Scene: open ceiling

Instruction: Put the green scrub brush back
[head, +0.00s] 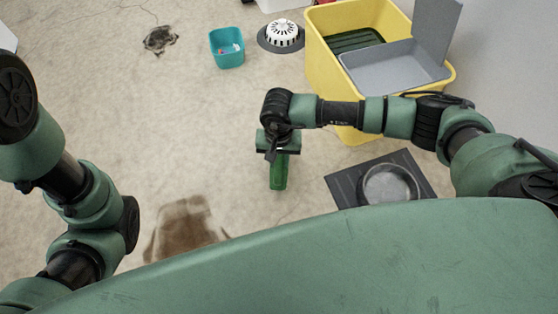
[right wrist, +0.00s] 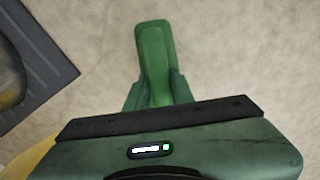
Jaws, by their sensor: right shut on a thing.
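The green scrub brush (head: 279,174) is in my right gripper (head: 278,154), which is shut on it. The brush hangs down from the gripper over the floor in the head view. In the right wrist view the brush (right wrist: 154,52) sticks out beyond the gripper (right wrist: 152,92), between its two fingers. The bristles cannot be made out. My left arm shows at the left of the head view, but its gripper is out of view.
A yellow bin (head: 325,75) with a grey tray (head: 395,75) stands at the back right. A teal bucket (head: 227,60) and a white domed item (head: 284,33) stand at the back. A dark mat (head: 345,187) with a metal bowl (head: 390,184) lies right. Brown stains (head: 185,225) mark the floor.

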